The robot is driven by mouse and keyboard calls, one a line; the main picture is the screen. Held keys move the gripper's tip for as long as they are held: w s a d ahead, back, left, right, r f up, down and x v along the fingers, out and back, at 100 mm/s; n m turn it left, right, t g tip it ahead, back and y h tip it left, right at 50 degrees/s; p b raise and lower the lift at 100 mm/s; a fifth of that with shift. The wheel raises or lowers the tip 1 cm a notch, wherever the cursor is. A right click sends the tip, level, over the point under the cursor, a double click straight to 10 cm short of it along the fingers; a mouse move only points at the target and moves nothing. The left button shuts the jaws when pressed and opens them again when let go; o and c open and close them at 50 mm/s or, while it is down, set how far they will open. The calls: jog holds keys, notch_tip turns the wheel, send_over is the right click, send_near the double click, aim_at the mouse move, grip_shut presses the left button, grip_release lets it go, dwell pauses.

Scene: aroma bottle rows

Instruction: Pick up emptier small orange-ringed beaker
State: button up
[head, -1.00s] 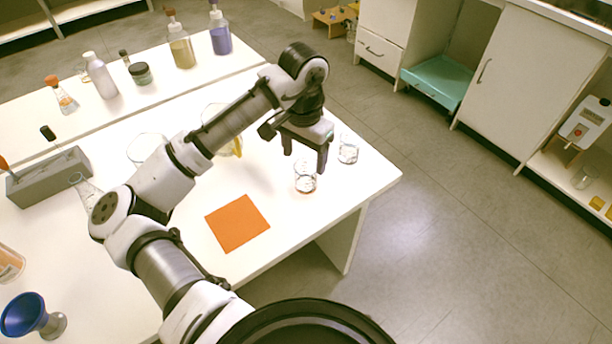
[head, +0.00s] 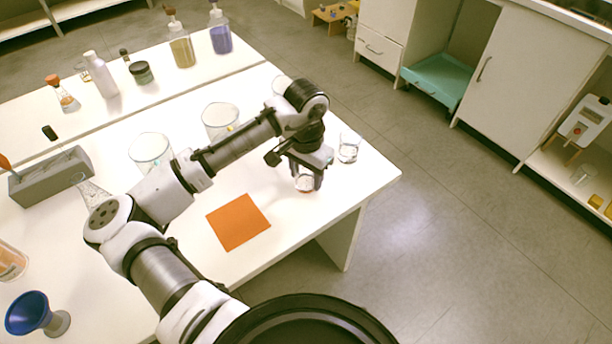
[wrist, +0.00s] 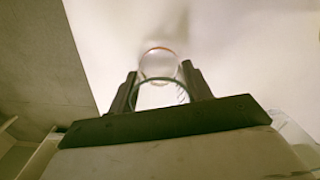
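A small clear beaker (head: 304,184) stands upright on the white table near its right end, with a little at its bottom. In the wrist view the beaker (wrist: 160,66) shows an orange ring and sits between the two fingers. My gripper (head: 306,177) is lowered over it, fingers on either side; it looks open, though I cannot tell whether the fingers touch the glass. A second small beaker (head: 348,148) stands just behind and to the right; its ring colour is not clear. My gripper partly hides the first beaker.
An orange square mat (head: 238,222) lies on the table to the left. Larger beakers (head: 150,150) (head: 220,118) stand behind my arm. A grey rack (head: 50,178) and a blue funnel (head: 28,314) are at the left. The table's edge is close on the right.

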jog(key=c, duration=0.6)
jog(key=shift+o, duration=0.2)
jog(key=shift+r, duration=0.1)
